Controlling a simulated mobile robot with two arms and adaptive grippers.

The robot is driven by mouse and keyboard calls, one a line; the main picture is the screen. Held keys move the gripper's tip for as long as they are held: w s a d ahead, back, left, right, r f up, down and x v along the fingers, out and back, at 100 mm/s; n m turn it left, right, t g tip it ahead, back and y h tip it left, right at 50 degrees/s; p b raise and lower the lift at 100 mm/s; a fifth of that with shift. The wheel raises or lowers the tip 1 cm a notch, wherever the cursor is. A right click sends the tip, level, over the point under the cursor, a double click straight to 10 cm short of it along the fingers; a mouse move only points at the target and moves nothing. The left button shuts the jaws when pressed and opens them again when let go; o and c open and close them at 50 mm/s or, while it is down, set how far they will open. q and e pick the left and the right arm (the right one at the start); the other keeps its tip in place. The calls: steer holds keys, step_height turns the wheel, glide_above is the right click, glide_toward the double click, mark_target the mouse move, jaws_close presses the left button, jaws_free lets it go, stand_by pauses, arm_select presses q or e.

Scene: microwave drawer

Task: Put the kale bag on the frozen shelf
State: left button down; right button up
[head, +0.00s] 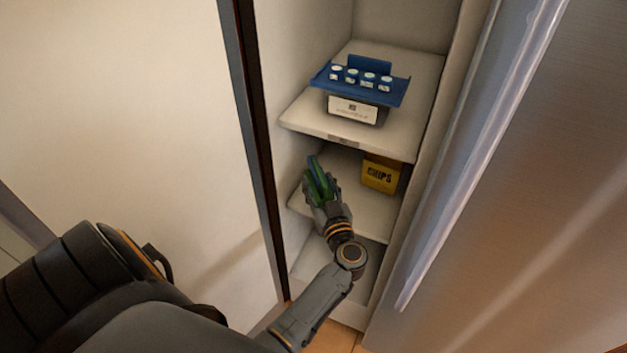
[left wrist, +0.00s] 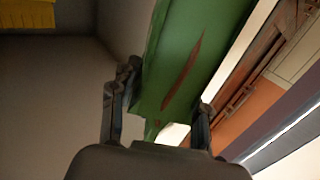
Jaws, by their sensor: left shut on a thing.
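My left gripper (head: 320,188) is inside the open cabinet, at the level of the middle shelf (head: 370,209). It is shut on the green kale bag (head: 316,172), which sticks out past the fingers toward the cabinet's inside. In the left wrist view the kale bag (left wrist: 190,70) fills the middle, a dark red mark on its face, with a finger on either side of it. Whether the bag touches the shelf cannot be told. My right gripper is in neither view.
A yellow chips package (head: 382,174) stands on the middle shelf, right of the bag. The upper shelf (head: 310,118) holds a blue tray (head: 395,94) with several small white-topped items and a white-labelled box (head: 352,109). The left cabinet wall is close to my gripper.

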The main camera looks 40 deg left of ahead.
arm_select(q)
steer(key=w+a+f+b, duration=0.2)
steer(key=w+b, duration=0.4)
steer(key=w, duration=0.2)
steer(key=shift+b, duration=0.35)
steer(key=shift+w+f, duration=0.1)
steer(key=shift+f, duration=0.3)
stand_by(0.4)
steer(key=c, duration=0.6)
jaws_free()
steer(key=shift+d+f, duration=0.1)
